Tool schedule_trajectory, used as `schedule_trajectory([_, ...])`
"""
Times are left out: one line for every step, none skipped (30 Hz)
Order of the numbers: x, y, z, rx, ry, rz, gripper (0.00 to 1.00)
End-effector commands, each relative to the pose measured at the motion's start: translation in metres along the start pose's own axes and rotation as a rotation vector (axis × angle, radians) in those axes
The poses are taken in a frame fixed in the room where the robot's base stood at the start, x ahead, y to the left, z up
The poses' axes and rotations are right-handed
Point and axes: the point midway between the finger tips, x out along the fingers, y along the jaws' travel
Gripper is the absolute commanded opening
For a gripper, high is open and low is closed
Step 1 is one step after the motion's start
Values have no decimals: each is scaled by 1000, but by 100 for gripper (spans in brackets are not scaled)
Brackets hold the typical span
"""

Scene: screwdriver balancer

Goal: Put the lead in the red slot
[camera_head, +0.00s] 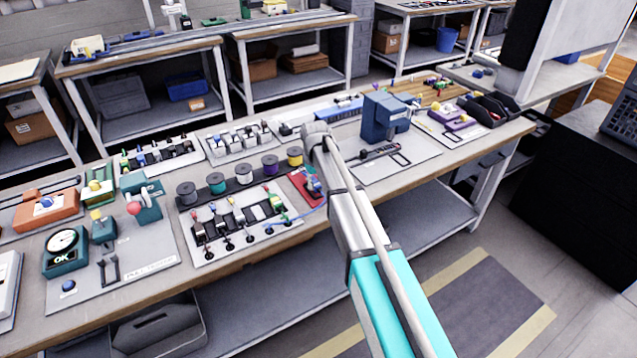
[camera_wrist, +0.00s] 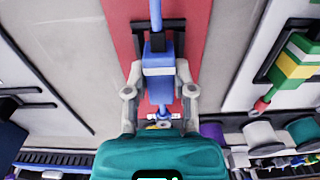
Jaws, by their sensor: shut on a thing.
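The lead shows in the wrist view as a blue connector block (camera_wrist: 158,60) with a blue stem and cable running up the picture. My gripper (camera_wrist: 158,76) is shut on it, one finger on each side. The red slot (camera_wrist: 122,22) is a red strip with a black bracket on it, directly under the lead. The lead lies lengthwise along the strip and its stem crosses the bracket; I cannot tell whether it is seated or just above. In the head view my gripper (camera_head: 314,183) is over the red slot (camera_head: 299,180), at the right end of the lead board, and partly hides it.
The lead board (camera_head: 203,252) holds several coloured leads left of the red slot. Spools stand behind it, including a yellow one (camera_head: 295,156) close to my gripper. A green and yellow connector (camera_wrist: 297,58) sits right in the wrist view. A blue machine (camera_head: 385,117) stands to the right.

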Motion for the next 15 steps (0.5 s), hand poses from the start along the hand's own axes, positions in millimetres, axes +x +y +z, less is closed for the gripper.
schedule_trajectory([1, 0, 0, 0, 0, 0, 0])
schedule_trajectory([2, 0, 0, 0, 0, 0, 0])
schedule_trajectory([2, 0, 0, 0, 0, 0, 0])
schedule_trajectory([3, 0, 0, 0, 0, 0, 0])
schedule_trajectory([3, 0, 0, 0, 0, 0, 0])
schedule_trajectory([4, 0, 0, 0, 0, 0, 0])
schedule_trajectory([4, 0, 0, 0, 0, 0, 0])
schedule_trajectory([5, 0, 0, 0, 0, 0, 0])
schedule_trajectory([5, 0, 0, 0, 0, 0, 0])
schedule_trajectory([6, 0, 0, 0, 0, 0, 0])
schedule_trajectory([6, 0, 0, 0, 0, 0, 0])
schedule_trajectory([7, 0, 0, 0, 0, 0, 0])
schedule_trajectory([7, 0, 0, 0, 0, 0, 0])
schedule_trajectory([8, 0, 0, 0, 0, 0, 0])
schedule_trajectory([8, 0, 0, 0, 0, 0, 0])
